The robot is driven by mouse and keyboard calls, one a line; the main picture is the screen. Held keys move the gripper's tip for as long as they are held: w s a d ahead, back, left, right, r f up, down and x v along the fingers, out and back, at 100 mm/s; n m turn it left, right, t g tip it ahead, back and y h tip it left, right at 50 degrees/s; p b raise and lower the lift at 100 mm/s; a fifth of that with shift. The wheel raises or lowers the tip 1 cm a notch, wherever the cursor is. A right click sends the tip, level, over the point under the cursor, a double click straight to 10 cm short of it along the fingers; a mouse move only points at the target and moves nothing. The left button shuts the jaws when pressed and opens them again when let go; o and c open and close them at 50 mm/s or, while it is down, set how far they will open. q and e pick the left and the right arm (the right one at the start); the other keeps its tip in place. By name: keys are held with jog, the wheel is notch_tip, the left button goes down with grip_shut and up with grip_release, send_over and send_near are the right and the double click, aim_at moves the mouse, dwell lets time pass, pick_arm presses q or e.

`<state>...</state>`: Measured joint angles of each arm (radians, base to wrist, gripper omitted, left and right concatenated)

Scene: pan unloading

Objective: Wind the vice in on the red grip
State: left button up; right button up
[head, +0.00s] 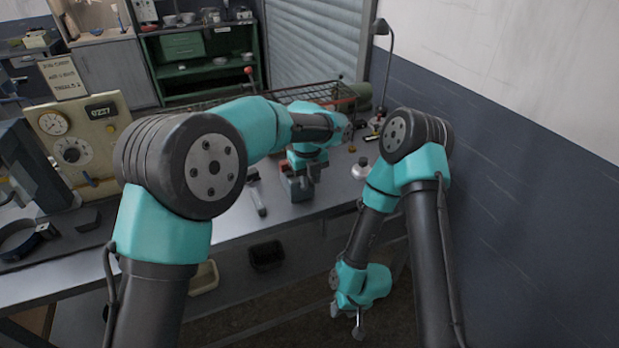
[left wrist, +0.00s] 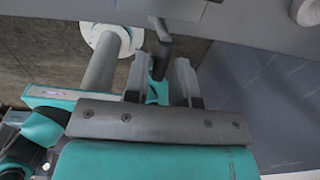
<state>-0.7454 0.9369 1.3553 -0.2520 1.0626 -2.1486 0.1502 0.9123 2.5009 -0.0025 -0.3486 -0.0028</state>
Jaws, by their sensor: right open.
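A small grey block with a reddish part (head: 296,188), which appears to be the vice, stands at the bench's front edge in the head view. My left gripper (head: 304,172) is down at it, and my arm hides much of it. In the left wrist view my left gripper's two fingers (left wrist: 162,88) stand apart with a dark crank-like bar (left wrist: 158,58) between them. Whether they press on it I cannot tell. No red grip shows clearly in either view. My right gripper (head: 347,318) is open and empty, hanging low in front of the bench.
The grey bench (head: 235,222) runs along the back and left. A grey bar (head: 257,198) lies left of the block. A wire rack (head: 320,92) and a lamp (head: 385,60) stand behind. A cream gauge panel (head: 75,135) is at left. The blue wall closes the right side.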

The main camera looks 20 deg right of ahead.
pick_arm(q)
grip_shut()
jog(key=shift+d, duration=0.2)
jog(key=shift+w+d+f+g+y, duration=0.15)
jog(key=shift+d+y, duration=0.35)
jog(key=shift+y, duration=0.65)
jog(key=shift+s+d+f+g+y, duration=0.1)
jog(key=shift+d+f+y, duration=0.35)
jog(key=shift+y, duration=0.75)
jog(key=shift+w+d+f+g+y, duration=0.1)
jog(key=shift+d+y, duration=0.5)
jog(key=shift+y, duration=0.55)
jog(key=shift+o, duration=1.8)
grip_release()
jog(key=shift+r, duration=0.1)
